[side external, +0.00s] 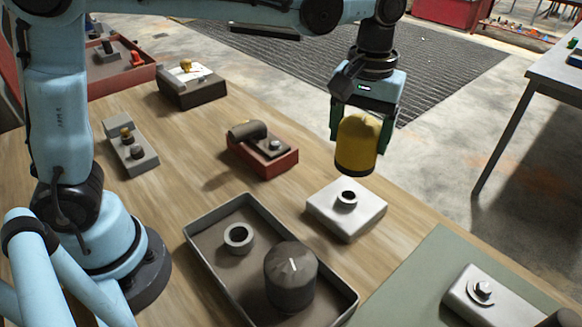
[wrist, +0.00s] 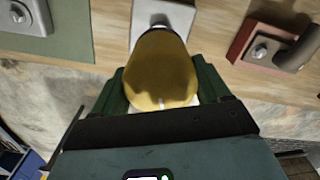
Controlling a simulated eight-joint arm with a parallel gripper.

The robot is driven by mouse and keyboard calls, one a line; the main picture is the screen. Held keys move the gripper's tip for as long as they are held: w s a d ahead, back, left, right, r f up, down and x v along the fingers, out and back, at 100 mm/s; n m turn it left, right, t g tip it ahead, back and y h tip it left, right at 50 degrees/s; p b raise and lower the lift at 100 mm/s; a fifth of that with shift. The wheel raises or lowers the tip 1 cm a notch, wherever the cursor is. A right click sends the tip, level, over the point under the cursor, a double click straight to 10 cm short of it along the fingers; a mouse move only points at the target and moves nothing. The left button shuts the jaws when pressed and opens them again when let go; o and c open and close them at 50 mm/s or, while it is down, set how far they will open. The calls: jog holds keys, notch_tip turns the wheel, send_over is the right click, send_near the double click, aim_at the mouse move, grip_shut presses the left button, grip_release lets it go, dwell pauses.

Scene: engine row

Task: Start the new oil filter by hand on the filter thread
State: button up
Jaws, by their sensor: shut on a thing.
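The new oil filter (side external: 357,143) is a yellow canister with a dark lower rim. My gripper (side external: 358,128) is shut on it and holds it upright in the air, with its green fingers on either side. The filter (wrist: 160,72) fills the middle of the wrist view between my gripper's fingers (wrist: 160,88). The filter thread looks to be the dark ring-like stub (side external: 347,198) on top of the white block (side external: 330,214). The filter is above this block and apart from it in the side view.
A grey tray (side external: 203,258) holds a ring (side external: 239,237) and a dark ribbed cap (side external: 291,277). A red block with a dark elbow pipe (side external: 262,146) stands left of the white block. A green mat (side external: 412,284) with a bolted plate lies at right.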

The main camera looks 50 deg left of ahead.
aim_at(355, 163)
jog(key=shift+f, duration=0.1)
dwell(0.3)
jog(key=shift+f, duration=3.1)
jog(key=shift+f, duration=0.1)
jog(key=m, duration=0.3)
jog(key=o, duration=1.3)
